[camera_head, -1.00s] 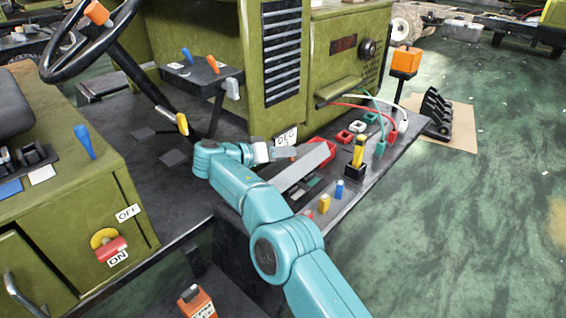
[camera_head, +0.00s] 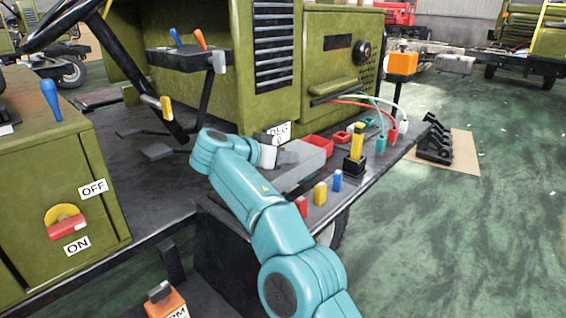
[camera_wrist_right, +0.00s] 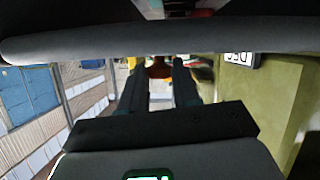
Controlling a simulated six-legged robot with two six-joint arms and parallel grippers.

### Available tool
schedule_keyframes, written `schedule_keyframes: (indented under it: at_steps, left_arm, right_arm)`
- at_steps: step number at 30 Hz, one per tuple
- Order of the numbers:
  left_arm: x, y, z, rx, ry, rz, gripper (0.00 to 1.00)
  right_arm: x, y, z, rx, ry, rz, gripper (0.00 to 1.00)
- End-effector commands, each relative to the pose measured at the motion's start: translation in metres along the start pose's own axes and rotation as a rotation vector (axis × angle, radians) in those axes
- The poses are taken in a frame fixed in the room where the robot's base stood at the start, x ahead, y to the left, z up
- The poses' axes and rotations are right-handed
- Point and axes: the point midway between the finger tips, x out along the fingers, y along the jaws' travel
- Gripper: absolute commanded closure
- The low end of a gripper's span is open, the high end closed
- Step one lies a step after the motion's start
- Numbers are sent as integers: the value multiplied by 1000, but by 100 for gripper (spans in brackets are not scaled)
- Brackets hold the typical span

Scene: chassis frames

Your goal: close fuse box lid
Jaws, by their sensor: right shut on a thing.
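The fuse box lid (camera_head: 305,158) is a grey slab on the dark chassis deck, near the olive housing. Red box walls show just behind it. My right gripper (camera_head: 284,156) is at the lid's left end, shut on it; the exact contact is partly hidden by my own arm. In the right wrist view my two dark fingers (camera_wrist_right: 161,88) point up the picture, and a wide grey bar, seemingly the lid (camera_wrist_right: 160,38), crosses close in front of them. My left gripper is out of view.
Blue, yellow and red fuses (camera_head: 320,192) stand in front of the lid, and a taller yellow one (camera_head: 357,142) stands in a black holder. Red and green cable clips (camera_head: 380,142) lie to the right. A lever panel (camera_head: 188,58) stands left.

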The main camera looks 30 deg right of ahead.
Motion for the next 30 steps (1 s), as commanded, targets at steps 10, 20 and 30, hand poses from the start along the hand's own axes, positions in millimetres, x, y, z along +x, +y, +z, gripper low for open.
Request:
schedule_keyframes:
  at_steps: [10,20,30]
  left_arm:
    - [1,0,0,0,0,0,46]
    - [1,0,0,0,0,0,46]
    - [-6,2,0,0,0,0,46]
  right_arm:
    - [0,4,0,6,-2,1,100]
    - [0,4,0,4,-1,0,44]
    - [-39,2,-2,2,0,-5,44]
